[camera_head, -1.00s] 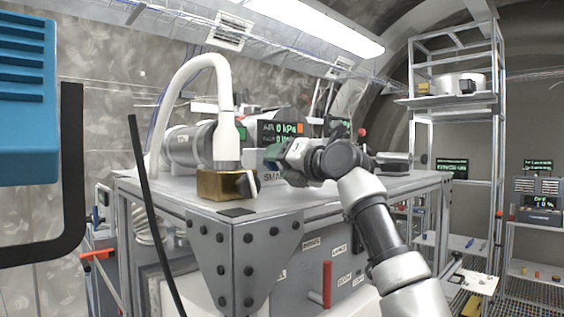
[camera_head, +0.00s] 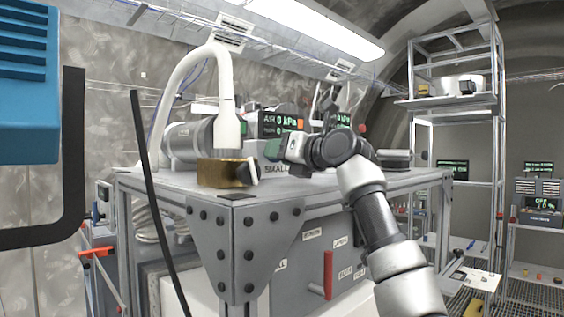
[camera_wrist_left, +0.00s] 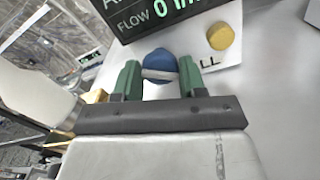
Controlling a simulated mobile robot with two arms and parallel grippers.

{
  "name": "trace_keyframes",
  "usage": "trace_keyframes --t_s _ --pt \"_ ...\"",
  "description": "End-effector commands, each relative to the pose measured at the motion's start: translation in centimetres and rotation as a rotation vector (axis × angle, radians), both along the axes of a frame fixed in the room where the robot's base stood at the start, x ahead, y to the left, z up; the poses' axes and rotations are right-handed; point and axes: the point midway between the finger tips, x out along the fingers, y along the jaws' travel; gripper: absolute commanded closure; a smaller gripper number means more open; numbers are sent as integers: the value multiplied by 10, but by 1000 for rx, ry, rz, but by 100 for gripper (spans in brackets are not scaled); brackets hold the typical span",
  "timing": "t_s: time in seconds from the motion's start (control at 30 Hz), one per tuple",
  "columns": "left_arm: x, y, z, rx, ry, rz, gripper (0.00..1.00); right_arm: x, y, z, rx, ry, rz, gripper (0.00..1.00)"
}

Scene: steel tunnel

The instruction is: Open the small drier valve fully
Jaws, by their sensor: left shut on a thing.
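The small drier valve is a round blue knob with a white bar (camera_wrist_left: 160,66) in the left wrist view, below the flow display and beside a label ending in "LL". My left gripper (camera_wrist_left: 158,78) has its green fingers on either side of the knob, shut on it. In the head view the left gripper (camera_head: 273,150) is at the bench top, by the "SMALL" label (camera_head: 277,170), and its wrist hides most of the valve. My right gripper is not in view.
A brass block (camera_head: 222,172) with a white hose (camera_head: 227,125) stands left of the gripper on the bench (camera_head: 310,182). A yellow knob (camera_wrist_left: 221,36) is close to the valve. A shelf rack (camera_head: 450,104) stands at right.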

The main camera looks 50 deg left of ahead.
Motion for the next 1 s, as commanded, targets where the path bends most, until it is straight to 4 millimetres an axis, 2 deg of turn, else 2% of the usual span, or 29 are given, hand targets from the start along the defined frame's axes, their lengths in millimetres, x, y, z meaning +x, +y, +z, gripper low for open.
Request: trace_keyframes --t_s 0.03,0.3,1.0 --pt "0 0 -3 5 -47 0 83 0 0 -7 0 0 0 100" --pt "-1 0 -2 34 -300 1 83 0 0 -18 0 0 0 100" --pt "-2 0 -1 107 -961 1 83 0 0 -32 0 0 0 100"
